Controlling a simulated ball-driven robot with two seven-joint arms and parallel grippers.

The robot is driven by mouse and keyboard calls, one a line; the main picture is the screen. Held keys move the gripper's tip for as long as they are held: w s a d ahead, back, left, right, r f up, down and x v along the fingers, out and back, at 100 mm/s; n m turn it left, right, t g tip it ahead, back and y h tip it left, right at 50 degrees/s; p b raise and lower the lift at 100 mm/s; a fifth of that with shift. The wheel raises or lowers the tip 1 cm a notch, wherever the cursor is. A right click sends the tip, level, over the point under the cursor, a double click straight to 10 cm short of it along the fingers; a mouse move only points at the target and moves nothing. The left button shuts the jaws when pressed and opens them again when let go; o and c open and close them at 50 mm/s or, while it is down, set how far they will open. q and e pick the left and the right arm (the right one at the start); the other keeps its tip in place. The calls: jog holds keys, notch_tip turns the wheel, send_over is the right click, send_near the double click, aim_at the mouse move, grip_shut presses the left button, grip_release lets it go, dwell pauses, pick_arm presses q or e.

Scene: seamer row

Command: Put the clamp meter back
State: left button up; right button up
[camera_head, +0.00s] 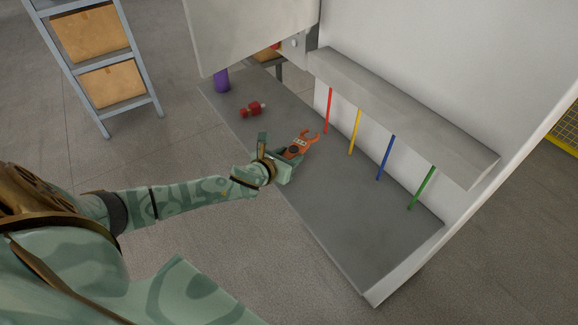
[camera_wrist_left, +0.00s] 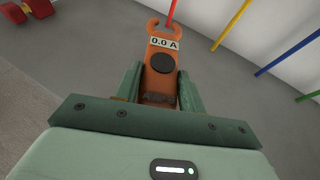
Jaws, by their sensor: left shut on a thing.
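The orange clamp meter (camera_head: 298,146) is held in my left gripper (camera_head: 277,157) above the grey shelf, its open-ended hook pointing away from the gripper. In the left wrist view, the clamp meter (camera_wrist_left: 161,66) lies between the two green fingers (camera_wrist_left: 160,88), with a "0.0 A" display and a dark round knob. The red cable (camera_head: 328,111) hangs just beyond the hook; in the left wrist view the red cable (camera_wrist_left: 171,12) shows at the hook's opening. I cannot tell whether the hook goes around it. My right gripper is not in view.
Yellow (camera_head: 355,131), blue (camera_head: 385,158) and green (camera_head: 421,188) cables hang from the grey ledge (camera_head: 400,115). A red object (camera_head: 253,109) and a purple cylinder (camera_head: 221,81) stand on the grey shelf (camera_head: 350,220). The shelf's near right part is clear. A ladder-like rack with boxes (camera_head: 112,83) stands at left.

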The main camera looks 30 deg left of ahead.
pick_arm(q)
notch_tip(320, 180, down, 3)
jog(key=shift+f+b, duration=0.2)
jog(key=shift+b, duration=0.5)
jog(key=shift+r, duration=0.15)
jog(key=o, duration=1.2)
